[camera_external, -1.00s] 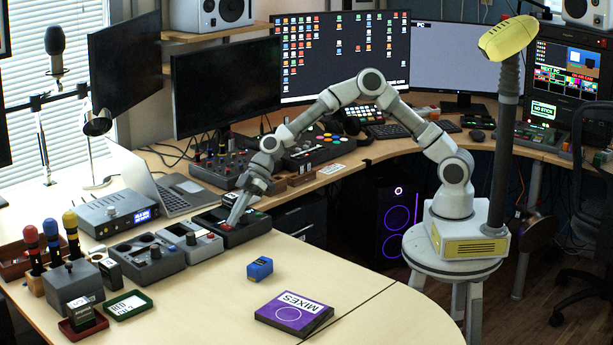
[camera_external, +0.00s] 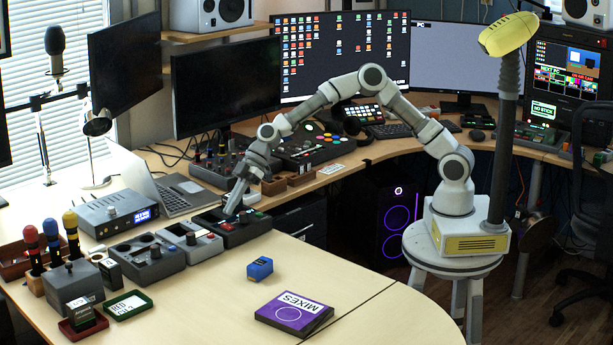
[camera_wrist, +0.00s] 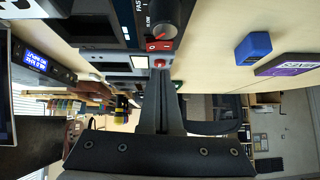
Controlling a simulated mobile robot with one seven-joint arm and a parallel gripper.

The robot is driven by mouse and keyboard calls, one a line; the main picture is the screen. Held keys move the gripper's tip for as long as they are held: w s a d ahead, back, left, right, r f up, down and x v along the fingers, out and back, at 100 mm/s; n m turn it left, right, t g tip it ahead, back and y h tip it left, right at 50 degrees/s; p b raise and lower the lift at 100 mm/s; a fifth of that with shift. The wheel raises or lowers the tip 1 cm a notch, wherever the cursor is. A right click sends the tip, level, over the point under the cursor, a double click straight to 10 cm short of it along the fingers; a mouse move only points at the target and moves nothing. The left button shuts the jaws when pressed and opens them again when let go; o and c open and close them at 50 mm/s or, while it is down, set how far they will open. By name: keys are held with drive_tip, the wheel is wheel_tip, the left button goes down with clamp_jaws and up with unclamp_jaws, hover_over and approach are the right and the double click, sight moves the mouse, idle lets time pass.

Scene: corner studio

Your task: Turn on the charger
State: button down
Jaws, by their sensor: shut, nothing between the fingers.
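The charger is likely the dark box (camera_external: 247,232) on the desk, just below my gripper (camera_external: 230,211) in the external view. The wrist view shows a dark box (camera_wrist: 118,25) with a FAST/SLOW label, a dial (camera_wrist: 166,30) and a red rocker switch (camera_wrist: 158,46). My gripper (camera_wrist: 161,72) is shut and empty, pointing down at the near side of this switch. I cannot tell whether the fingertips touch anything or which way the switch is set.
A grey device (camera_external: 192,241) and a dark two-dial box (camera_external: 148,257) stand left of the charger. A laptop (camera_external: 172,193) is behind. A blue block (camera_external: 260,268) and a purple MIXES case (camera_external: 294,312) lie in front, with clear desk around them.

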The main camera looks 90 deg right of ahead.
drive_tip(key=a+p+v, duration=0.1)
drive_tip(key=v, duration=0.9)
drive_tip(key=shift+s+r, duration=0.5)
drive_tip(key=shift+s, duration=0.05)
